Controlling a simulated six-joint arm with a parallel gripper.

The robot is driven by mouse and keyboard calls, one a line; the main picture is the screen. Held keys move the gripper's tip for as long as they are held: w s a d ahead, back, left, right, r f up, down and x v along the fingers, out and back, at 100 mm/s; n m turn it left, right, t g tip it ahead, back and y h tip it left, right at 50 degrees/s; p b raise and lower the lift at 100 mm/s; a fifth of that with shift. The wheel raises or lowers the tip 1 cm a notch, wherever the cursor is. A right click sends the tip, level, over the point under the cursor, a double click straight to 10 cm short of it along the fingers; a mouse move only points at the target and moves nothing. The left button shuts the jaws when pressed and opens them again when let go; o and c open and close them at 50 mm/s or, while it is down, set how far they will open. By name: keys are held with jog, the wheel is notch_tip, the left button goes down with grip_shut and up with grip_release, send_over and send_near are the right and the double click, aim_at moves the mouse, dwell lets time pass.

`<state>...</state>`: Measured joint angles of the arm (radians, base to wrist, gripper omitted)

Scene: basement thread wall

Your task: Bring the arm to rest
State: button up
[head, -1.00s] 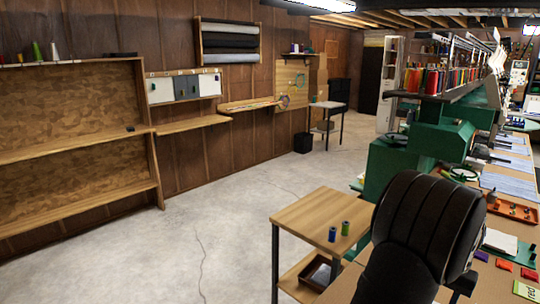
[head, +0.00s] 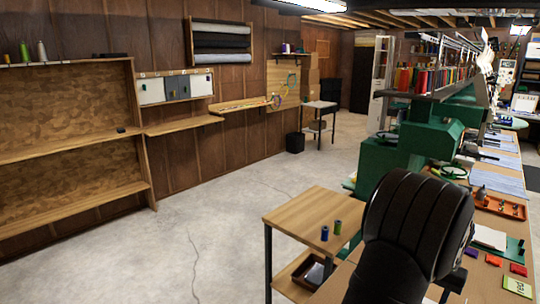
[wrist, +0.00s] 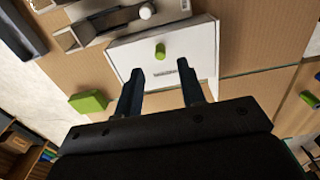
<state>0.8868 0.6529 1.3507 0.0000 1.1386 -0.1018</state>
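My arm (head: 415,225) shows as a black, ribbed, bent link at the lower right of the head view. My gripper (wrist: 160,85) is in the wrist view, its two dark fingers set apart with nothing between them. Beyond the fingertips is a white panel or tray (wrist: 200,50) with a small green cylinder (wrist: 160,51) on it. I cannot tell how far the fingers are from it. The gripper itself does not show in the head view.
A small wooden stand (head: 293,213) with a blue and a green spool is left of the arm. A green machine (head: 385,160) and a worktable with an orange tray (head: 500,206) lie behind and right. A green block (wrist: 88,101) shows in the wrist view. The concrete floor (head: 170,250) is clear.

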notch_tip(320, 180, down, 6)
dwell(0.4)
